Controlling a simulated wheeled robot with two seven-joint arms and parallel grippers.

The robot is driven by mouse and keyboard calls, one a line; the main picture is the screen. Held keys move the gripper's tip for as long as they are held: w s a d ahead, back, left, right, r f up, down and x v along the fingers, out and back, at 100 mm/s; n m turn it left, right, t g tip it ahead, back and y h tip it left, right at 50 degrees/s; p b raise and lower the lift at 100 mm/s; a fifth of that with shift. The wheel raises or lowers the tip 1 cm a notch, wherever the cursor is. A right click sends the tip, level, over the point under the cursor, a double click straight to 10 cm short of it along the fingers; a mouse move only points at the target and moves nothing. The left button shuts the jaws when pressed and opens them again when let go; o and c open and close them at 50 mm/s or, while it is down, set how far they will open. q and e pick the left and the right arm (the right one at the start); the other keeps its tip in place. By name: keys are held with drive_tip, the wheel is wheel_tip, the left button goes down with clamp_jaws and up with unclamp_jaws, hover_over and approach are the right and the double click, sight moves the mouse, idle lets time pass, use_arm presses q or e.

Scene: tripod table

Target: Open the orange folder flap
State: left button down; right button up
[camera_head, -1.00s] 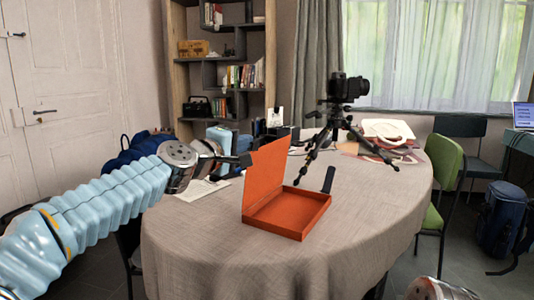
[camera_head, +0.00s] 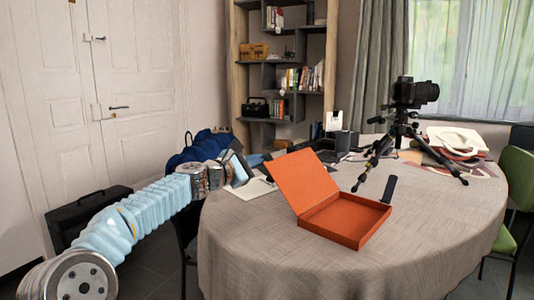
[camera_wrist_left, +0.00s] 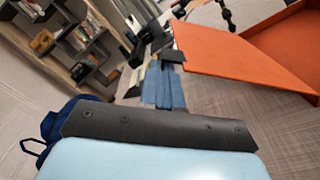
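The orange folder is a shallow open box on the round table, its tray (camera_head: 345,218) facing up. Its flap (camera_head: 302,180) is raised and leans back to the left, away from the tray. In the left wrist view the flap (camera_wrist_left: 235,52) spans the upper right, with part of the tray (camera_wrist_left: 290,35) behind it. My left gripper (camera_head: 240,168) is at the table's left edge, just left of the flap, with a small gap seen in the head view. Its fingers are too small and dark to read. My right gripper is out of view.
A camera on a black tripod (camera_head: 405,130) stands behind the folder. A dark slim object (camera_head: 389,188) lies beside the tray. White paper (camera_head: 252,188) and several items lie toward the back. The cloth-covered table (camera_head: 430,240) is clear in front and right.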

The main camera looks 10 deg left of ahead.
use_arm(q)
drive_tip(key=f+n, duration=0.1)
drive_tip(key=w+a+f+n, duration=0.1)
drive_tip(key=f, duration=0.1)
drive_tip(key=a+f+n, duration=0.1)
drive_tip(key=f, duration=0.1)
drive_tip(key=shift+w+a+f+b, duration=0.2)
drive_tip(key=shift+w+a+b, duration=0.05)
drive_tip(key=shift+w+b, duration=0.1)
drive_tip(key=shift+w+a+f+n, duration=0.1)
drive_tip(key=shift+a+f+n, duration=0.1)
drive_tip(key=shift+f+n, duration=0.7)
drive_tip(key=c, duration=1.3)
unclamp_jaws()
drive_tip(key=shift+c, duration=0.2)
